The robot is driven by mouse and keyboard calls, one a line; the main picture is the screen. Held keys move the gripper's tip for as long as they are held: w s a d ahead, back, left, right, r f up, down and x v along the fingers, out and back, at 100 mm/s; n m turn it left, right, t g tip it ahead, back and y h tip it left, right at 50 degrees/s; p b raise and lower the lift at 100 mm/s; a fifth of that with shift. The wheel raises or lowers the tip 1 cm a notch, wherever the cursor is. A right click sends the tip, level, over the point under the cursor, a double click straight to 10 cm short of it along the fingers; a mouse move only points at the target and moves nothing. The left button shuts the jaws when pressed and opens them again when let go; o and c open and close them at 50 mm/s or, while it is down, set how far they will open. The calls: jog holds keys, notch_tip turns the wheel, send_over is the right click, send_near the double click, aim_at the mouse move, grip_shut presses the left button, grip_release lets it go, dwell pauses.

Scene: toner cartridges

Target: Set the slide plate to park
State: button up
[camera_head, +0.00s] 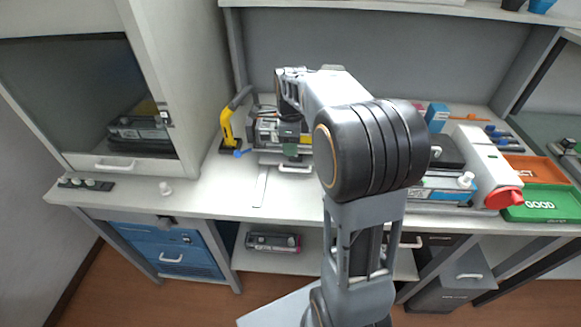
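A low grey fixture stands on the bench just left of my arm, with a cartridge-like dark and grey unit (267,132) on it. A plate with a pale handle (295,169) shows at its front and looks like the slide plate; its position marks are too small to read. A narrow pale strip (260,187) lies on the bench in front of it. My arm reaches over the bench, and its wrist bends down over the fixture. My gripper (289,132) is small and dark there; its fingers cannot be made out, nor whether they touch anything.
Right of my arm are a machine with a red knob (503,197), a green GOOD tray (545,204) and an orange tray (535,170). The bench front at left is mostly clear.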

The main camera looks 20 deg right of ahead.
aim_at(291, 169)
notch_tip(291, 169, down, 9)
jog(key=shift+r, duration=0.1)
dwell(0.3)
jog(key=shift+c, duration=0.2)
grip_shut()
dwell(0.3)
